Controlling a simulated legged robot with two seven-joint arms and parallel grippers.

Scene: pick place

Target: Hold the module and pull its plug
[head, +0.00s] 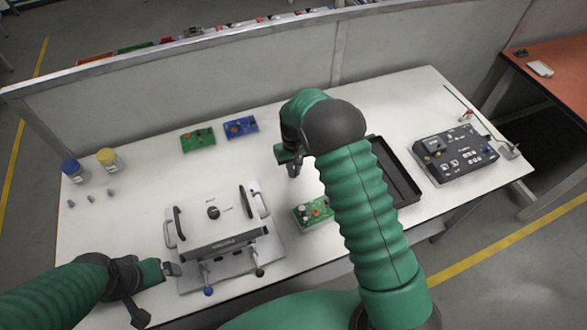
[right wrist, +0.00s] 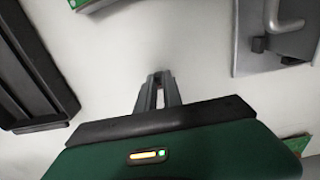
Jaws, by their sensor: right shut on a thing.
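My right gripper (head: 293,168) hangs over the table's middle, behind and above a green circuit board (head: 313,211). In the right wrist view its fingers (right wrist: 160,80) are close together, with a narrow strip between them. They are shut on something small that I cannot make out. My left gripper (head: 172,269) is beside the lower left of a white-grey fixture box (head: 215,220) with handles; its finger gap does not show clearly. A black module (head: 455,153) with several connectors lies at the right, apart from both grippers. No plug can be made out clearly.
A black tray (head: 392,172) lies right of my right arm. Green (head: 198,140) and blue (head: 240,127) boards lie at the back. Blue-capped (head: 75,171) and yellow-capped (head: 109,160) jars stand at the left. A grey partition (head: 250,70) stands behind the table.

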